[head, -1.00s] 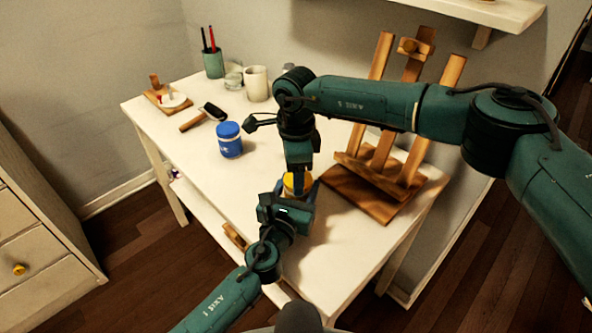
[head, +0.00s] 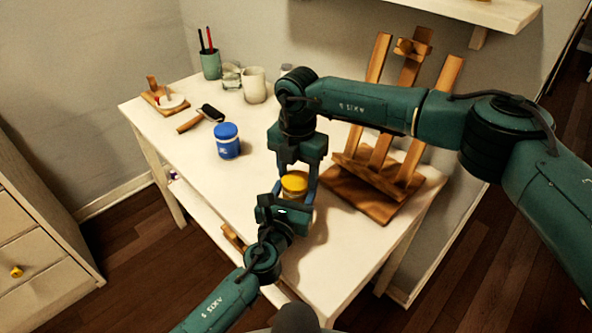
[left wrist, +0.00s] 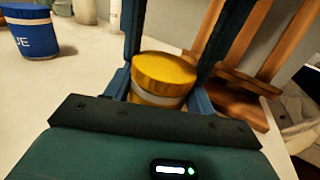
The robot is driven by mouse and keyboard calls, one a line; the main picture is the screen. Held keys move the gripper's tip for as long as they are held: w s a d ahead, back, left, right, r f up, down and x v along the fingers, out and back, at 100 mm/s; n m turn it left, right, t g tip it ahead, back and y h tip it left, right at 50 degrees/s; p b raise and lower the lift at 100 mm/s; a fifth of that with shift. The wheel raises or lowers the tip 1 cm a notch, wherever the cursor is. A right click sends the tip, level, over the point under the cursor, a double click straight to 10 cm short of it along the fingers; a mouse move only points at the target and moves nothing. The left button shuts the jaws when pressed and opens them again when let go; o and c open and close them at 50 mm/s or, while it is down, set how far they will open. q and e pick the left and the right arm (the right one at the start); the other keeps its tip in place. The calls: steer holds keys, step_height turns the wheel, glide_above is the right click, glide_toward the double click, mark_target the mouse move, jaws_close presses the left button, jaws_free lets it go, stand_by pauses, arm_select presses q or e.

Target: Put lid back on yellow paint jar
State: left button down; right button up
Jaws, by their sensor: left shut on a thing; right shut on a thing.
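The yellow paint jar (left wrist: 158,98) stands at the front middle of the table, mostly hidden by my left gripper in the head view. My left gripper (head: 288,205) is shut around the jar's body. The yellow lid (head: 294,182) sits at the top of the jar, and in the left wrist view (left wrist: 165,70) it looks roughly level, with a pale band below it. My right gripper (head: 296,172) points down from above, its fingers on both sides of the lid, shut on it. I cannot tell whether the lid is fully seated.
A blue jar (head: 228,142) stands to the left. A wooden easel (head: 383,150) stands close on the right.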

arm_select(q)
steer(key=shift+f, duration=0.1)
arm_select(e)
steer(key=m, duration=0.4)
steer(key=shift+s, duration=0.1)
steer(key=m, duration=0.4)
steer(key=shift+d+m, duration=0.1)
steer(key=shift+m, duration=0.2)
steer(key=m, duration=0.6)
steer(key=shift+s+m, duration=0.2)
steer(key=shift+m, duration=0.2)
steer(key=o, duration=1)
steer(key=shift+o, duration=0.2)
step_height(320, 180, up, 12)
arm_select(q)
steer(key=shift+c, duration=2.2)
jaws_free()
